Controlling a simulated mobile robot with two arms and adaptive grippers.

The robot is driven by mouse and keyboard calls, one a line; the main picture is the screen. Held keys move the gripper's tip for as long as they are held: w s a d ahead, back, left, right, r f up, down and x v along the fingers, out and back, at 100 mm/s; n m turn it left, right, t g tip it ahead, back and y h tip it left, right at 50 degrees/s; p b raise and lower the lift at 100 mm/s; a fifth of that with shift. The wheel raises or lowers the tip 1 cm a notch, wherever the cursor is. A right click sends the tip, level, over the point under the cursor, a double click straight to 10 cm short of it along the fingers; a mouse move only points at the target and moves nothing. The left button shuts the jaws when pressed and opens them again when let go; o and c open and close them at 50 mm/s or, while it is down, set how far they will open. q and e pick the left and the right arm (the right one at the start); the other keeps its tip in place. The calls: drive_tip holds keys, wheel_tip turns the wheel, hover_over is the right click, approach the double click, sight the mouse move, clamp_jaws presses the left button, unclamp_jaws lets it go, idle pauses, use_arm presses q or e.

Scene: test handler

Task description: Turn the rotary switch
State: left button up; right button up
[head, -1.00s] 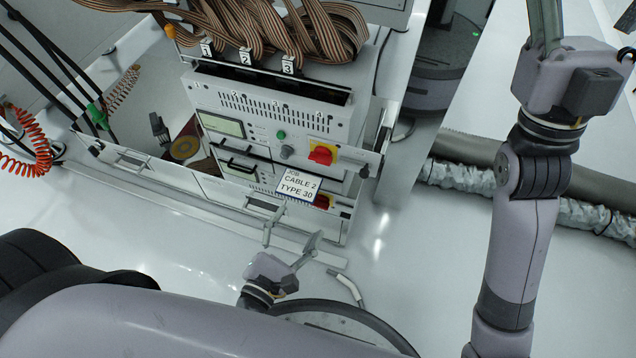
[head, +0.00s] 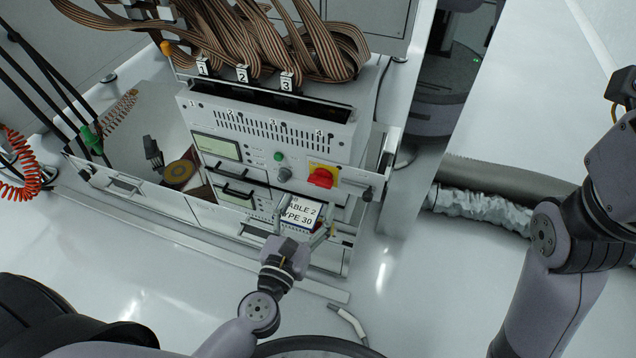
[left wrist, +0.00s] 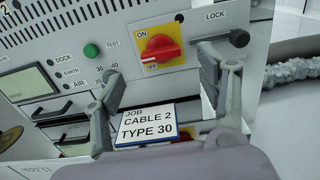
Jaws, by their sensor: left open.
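The red rotary switch (head: 322,177) sits on a yellow plate at the right of the upper unit's front panel. In the left wrist view the red switch (left wrist: 160,49) lies roughly crosswise between the ON and OFF marks. My left gripper (head: 301,226) is open, with its fingers spread below the switch, in front of the card reading "CABLE 2 TYPE 30" (head: 299,214). In the left wrist view my left gripper (left wrist: 165,75) has a finger on each side of the card, and no contact with the switch shows.
A green button (head: 278,156) and a grey knob (head: 284,174) are left of the switch. A LOCK knob (left wrist: 239,38) is to its right. Brown ribbon cables (head: 265,40) hang above. A second, lower red switch is mostly hidden. Open drawer at left.

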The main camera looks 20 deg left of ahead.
sight(319, 185)
use_arm(q)
drive_tip(key=w, duration=0.7)
drive_tip(key=shift+d, duration=0.15)
drive_tip(key=shift+c, duration=0.4)
drive_tip(key=c, duration=1.1)
